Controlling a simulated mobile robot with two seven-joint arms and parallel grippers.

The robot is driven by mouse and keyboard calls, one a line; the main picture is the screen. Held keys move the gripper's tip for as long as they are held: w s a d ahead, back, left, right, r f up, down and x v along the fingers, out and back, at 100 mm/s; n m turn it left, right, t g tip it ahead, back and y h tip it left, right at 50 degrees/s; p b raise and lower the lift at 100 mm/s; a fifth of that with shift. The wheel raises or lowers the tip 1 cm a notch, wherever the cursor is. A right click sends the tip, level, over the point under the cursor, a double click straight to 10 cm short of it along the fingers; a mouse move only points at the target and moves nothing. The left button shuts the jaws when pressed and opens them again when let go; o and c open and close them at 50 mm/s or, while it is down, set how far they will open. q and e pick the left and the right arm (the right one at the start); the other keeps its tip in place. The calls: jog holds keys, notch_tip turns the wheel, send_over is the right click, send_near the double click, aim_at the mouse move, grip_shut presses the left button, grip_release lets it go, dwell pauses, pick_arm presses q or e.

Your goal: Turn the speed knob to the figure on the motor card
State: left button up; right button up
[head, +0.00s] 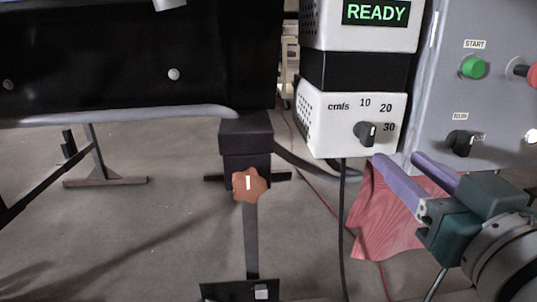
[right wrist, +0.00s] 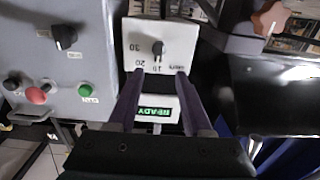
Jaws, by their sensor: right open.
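The speed knob (head: 366,132) is a small black knob on a white control box (head: 324,112), beside the printed cm/s and the figures 10, 20 and 30. I cannot clearly read its pointer. The knob also shows upside down in the right wrist view (right wrist: 157,47). My right gripper (head: 399,158) is open, with its purple fingers below and to the right of the knob, apart from it. In the right wrist view its fingertips (right wrist: 160,73) lie either side of the scale. No motor card with a readable figure shows. My left gripper is not in view.
A READY display (head: 376,12) sits above the box. Red cloth (head: 385,230) hangs behind my right gripper. A brown knob (head: 249,185) stands below the black conveyor.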

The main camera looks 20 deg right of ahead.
aim_at(372, 135)
jog(key=b+x, duration=0.2)
jog(key=x, duration=0.7)
jog(key=shift+w+d+b, duration=0.15)
jog(key=shift+w+b, duration=0.15)
jog(key=shift+c, duration=0.2)
grip_shut()
